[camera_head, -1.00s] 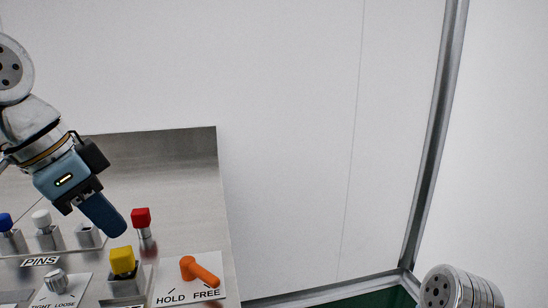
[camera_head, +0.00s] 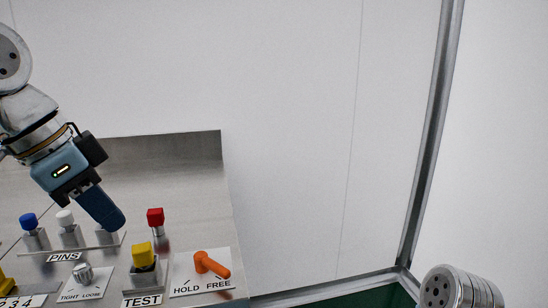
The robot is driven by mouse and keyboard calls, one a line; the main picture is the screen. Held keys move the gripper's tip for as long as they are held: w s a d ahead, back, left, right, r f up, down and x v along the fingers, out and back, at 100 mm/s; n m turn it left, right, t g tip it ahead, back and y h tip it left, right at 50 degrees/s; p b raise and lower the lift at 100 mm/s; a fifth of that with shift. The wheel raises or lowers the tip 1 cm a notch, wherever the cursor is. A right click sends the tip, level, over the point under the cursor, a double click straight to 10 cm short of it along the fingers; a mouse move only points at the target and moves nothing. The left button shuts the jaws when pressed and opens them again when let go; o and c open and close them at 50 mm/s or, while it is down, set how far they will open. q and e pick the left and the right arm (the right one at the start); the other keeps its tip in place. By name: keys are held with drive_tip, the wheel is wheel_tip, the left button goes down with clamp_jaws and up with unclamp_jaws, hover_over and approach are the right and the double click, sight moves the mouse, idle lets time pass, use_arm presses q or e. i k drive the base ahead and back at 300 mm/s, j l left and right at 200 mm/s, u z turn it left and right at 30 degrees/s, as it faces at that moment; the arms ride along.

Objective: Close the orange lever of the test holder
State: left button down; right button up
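The orange lever (camera_head: 212,264) sits on a white plate (camera_head: 185,283) marked HOLD and FREE, at the bottom middle of the head view. Its handle points right and down, over the FREE side. My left gripper (camera_head: 112,219) hangs above the panel, up and left of the lever and apart from it. Its dark blue fingers overlap in this view, so I cannot tell whether they are open or shut. No object shows in them. A yellow-topped block (camera_head: 143,256) stands left of the lever above the TEST label (camera_head: 142,300). My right gripper is out of view.
A red-topped pin (camera_head: 156,220) stands behind the yellow block. A grey TIGHT/LOOSE knob (camera_head: 83,272) lies left. The metal panel rises behind; the white wall is clear.

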sight(203, 263)
drive_tip(key=k+j, duration=0.1)
drive_tip(key=k, duration=0.3)
drive_tip(key=k+j, duration=0.1)
drive_tip(key=k, duration=0.35)
